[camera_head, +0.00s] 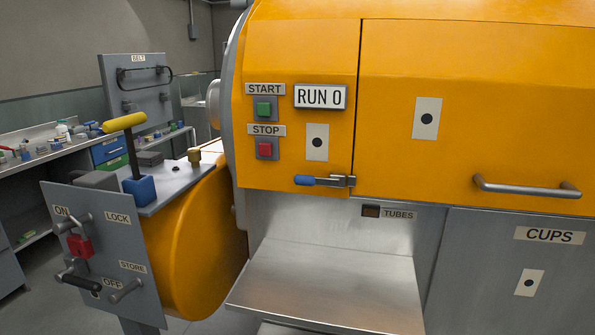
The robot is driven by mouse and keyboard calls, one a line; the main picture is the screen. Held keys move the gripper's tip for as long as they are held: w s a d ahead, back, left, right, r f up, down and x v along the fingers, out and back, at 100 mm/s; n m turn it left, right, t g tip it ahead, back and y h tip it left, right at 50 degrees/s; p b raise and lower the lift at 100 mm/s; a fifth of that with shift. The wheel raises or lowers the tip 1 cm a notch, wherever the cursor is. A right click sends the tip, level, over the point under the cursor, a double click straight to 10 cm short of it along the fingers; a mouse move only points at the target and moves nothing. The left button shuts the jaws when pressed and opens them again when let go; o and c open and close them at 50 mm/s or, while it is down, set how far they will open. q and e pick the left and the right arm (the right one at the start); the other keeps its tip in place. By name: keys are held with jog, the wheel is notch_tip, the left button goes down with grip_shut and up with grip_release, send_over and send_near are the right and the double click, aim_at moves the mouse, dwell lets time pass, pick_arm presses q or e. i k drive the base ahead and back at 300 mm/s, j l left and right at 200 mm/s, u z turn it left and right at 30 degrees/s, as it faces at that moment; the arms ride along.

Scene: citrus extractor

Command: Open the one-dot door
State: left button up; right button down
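A large orange door (470,70) on the machine bears a pale plate with one black dot (427,118). A grey bar handle (527,188) sits low on this door. A latch with a blue grip (320,181) lies level at the seam on the door's left edge. The door looks shut. Another one-dot plate (317,142) is on the orange panel left of the seam. A third one-dot plate (529,282) is on the grey CUPS panel (480,260) below. Neither of my grippers is in view.
A metal shelf (330,285) juts out below the orange panel. START (264,109) and STOP (265,149) buttons sit beside a RUN 0 sign (320,97). At left stand a lever with a yellow grip (128,150) and an ON/OFF lock panel (105,250).

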aim_at(496, 273)
jog(key=z, duration=1.5)
